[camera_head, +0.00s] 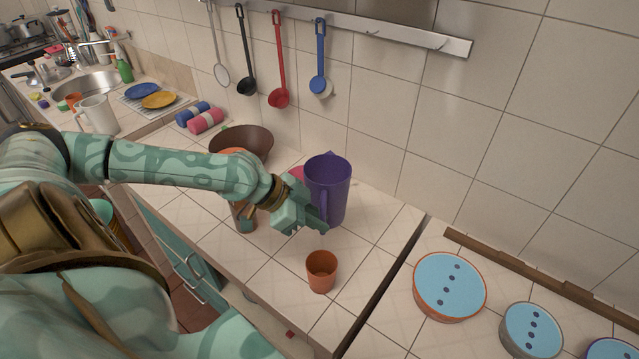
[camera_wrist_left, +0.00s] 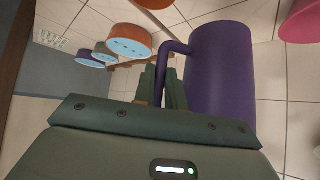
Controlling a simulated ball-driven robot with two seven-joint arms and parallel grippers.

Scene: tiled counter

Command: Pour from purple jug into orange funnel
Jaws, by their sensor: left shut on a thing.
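The purple jug (camera_head: 335,180) stands upright on the counter, its handle toward my left gripper (camera_head: 318,215). The jug (camera_wrist_left: 220,75) also fills the right of the left wrist view. My left gripper (camera_wrist_left: 165,88) is shut on the jug's handle. An orange edge (camera_wrist_left: 153,3) at the top of the wrist view may be the same thing. My right gripper is not in view.
A brown bowl (camera_head: 250,140) and a pink thing (camera_head: 297,172) stand behind my left arm, partly hidden. A small vessel (camera_head: 244,218) is below my forearm. Blue-topped round tins (camera_head: 449,285) are at right, past a gap. Ladles (camera_head: 280,75) hang on the wall.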

